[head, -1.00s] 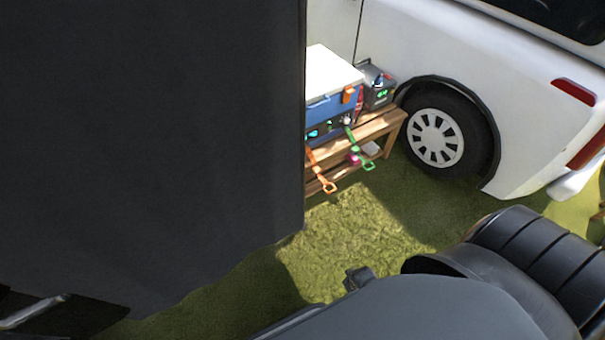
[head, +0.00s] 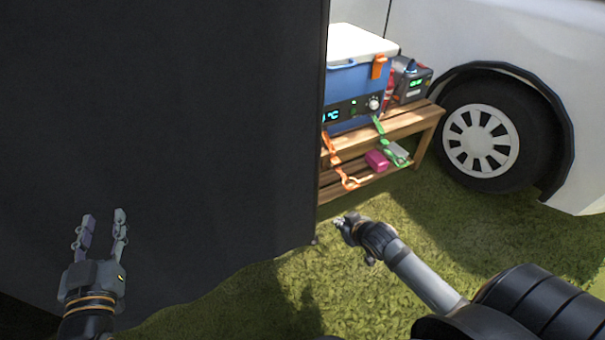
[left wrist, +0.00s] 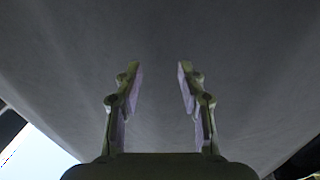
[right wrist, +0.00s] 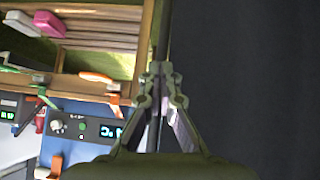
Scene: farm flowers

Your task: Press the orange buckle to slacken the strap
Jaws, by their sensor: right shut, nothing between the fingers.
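An orange strap (head: 335,155) with an orange looped end (head: 349,183) hangs at the front of the wooden bench, partly hidden by the dark panel. In the right wrist view an orange looped end (right wrist: 97,77) shows left of the fingers. An orange clip (head: 378,67) sits on the blue cooler (head: 352,85). I cannot tell which orange piece is the buckle. My right gripper (head: 342,222) is shut and empty, in front of and below the bench, apart from the strap. My left gripper (head: 103,218) is open and empty before the dark panel.
The large dark panel (head: 170,110) blocks the left side. The wooden bench (head: 410,122) holds the cooler and a grey box (head: 410,82). A green strap (head: 390,147) and a pink item (head: 377,161) are nearby. A white vehicle stands behind. Grass in front is open.

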